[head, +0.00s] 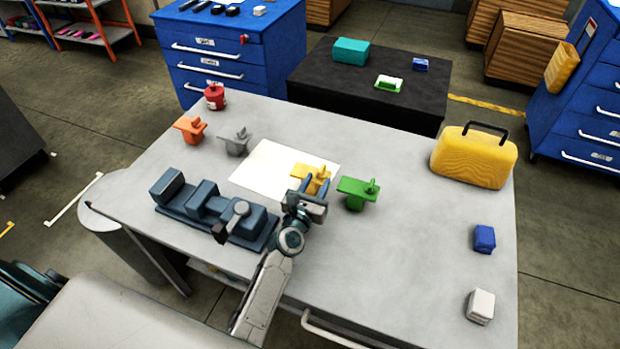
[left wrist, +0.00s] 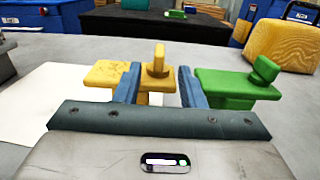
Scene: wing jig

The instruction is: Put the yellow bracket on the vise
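The yellow bracket (head: 313,172) stands on the table at the right edge of a white sheet. It has a flat plate and an upright knob. My left gripper (head: 309,187) is in front of it with fingers apart. In the left wrist view the yellow bracket (left wrist: 158,62) shows between and beyond the open fingers (left wrist: 157,86), its plate reaching left behind one finger. Whether the fingers touch it I cannot tell. The blue-grey vise (head: 207,203) lies left of my gripper, with block jaws and a handle at its front right. My right gripper is not in view.
A green bracket (head: 357,190) stands close to the right of my gripper. Grey (head: 237,141) and orange (head: 190,129) brackets and a red object (head: 214,97) stand at the back left. A yellow case (head: 474,157) and two small boxes are on the right. The white sheet (head: 262,170) is mostly bare.

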